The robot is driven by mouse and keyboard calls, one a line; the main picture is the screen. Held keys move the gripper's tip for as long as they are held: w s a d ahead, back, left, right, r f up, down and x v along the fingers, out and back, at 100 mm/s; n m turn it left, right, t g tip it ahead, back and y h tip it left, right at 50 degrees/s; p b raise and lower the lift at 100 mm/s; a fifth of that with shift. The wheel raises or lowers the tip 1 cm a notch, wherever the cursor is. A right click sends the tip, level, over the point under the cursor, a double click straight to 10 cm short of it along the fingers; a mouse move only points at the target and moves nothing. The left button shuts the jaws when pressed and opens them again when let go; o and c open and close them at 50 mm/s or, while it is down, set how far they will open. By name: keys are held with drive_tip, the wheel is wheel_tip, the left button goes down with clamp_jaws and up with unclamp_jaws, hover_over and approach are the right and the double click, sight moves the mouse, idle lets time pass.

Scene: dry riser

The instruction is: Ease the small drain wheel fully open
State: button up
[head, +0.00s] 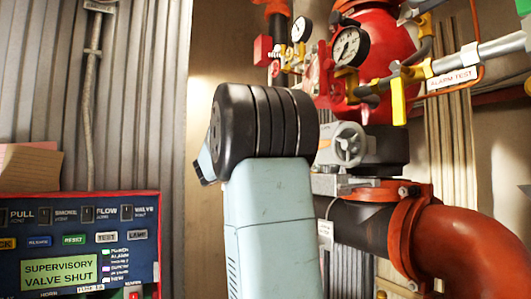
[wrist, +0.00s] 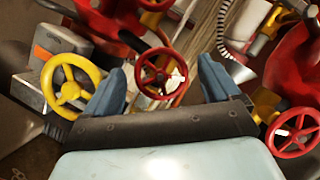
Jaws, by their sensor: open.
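A small red handwheel (wrist: 153,68) with spokes shows in the wrist view, in the gap between my two blue fingertips. My gripper (wrist: 162,64) is open, with one finger on each side of this wheel in the picture. I cannot tell how far beyond the fingertips the wheel lies, and I see no contact. A yellow handwheel (wrist: 71,84) is left of the fingers and another red handwheel (wrist: 293,132) is at the right edge. No label shows which is the drain wheel. In the head view my arm hides the gripper.
A supervisory panel (head: 80,245) stands at lower left. Pipework crowds the right side.

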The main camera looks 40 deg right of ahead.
drive_tip(key=shift+x, duration=0.9)
